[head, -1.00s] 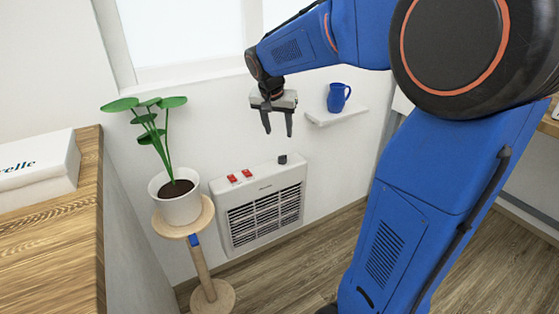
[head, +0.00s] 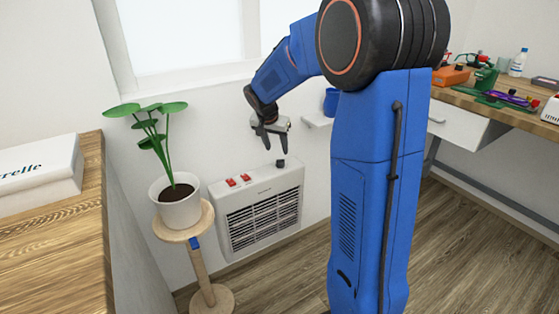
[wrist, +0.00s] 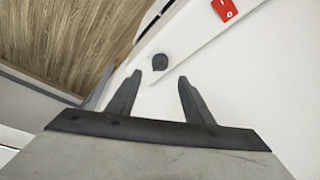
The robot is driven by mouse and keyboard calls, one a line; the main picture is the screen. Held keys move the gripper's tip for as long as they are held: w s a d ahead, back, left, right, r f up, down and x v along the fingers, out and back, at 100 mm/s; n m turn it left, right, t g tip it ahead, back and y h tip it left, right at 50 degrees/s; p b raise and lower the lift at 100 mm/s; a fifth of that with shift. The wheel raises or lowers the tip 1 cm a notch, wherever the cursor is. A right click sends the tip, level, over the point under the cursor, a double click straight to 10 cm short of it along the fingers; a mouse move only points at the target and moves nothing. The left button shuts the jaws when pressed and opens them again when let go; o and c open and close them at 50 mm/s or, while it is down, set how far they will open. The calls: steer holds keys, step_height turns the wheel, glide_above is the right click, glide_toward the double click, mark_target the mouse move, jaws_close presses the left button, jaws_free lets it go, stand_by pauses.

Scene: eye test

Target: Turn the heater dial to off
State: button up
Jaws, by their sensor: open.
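The white heater (head: 262,212) is on the wall below the window, with a dark grille on its front. Its black dial (head: 280,163) stands on the right part of the top. In the wrist view the dial (wrist: 160,62) lies just beyond my fingertips, roughly between their lines; its marks are too small to read. My gripper (head: 275,149) points down, open and empty, a little above the dial. It also shows in the wrist view (wrist: 160,76) with a gap between the fingers. I see no contact with the dial.
A potted plant (head: 176,200) on a wooden stand (head: 201,266) is left of the heater. A blue mug (head: 331,101) is partly hidden behind my arm on a wall shelf (head: 316,122).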

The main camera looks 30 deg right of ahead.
mark_target(280, 163)
steer(key=x, duration=0.8)
steer(key=shift+w+d+f, duration=0.1)
steer(key=shift+f, duration=0.25)
steer(key=c, duration=1)
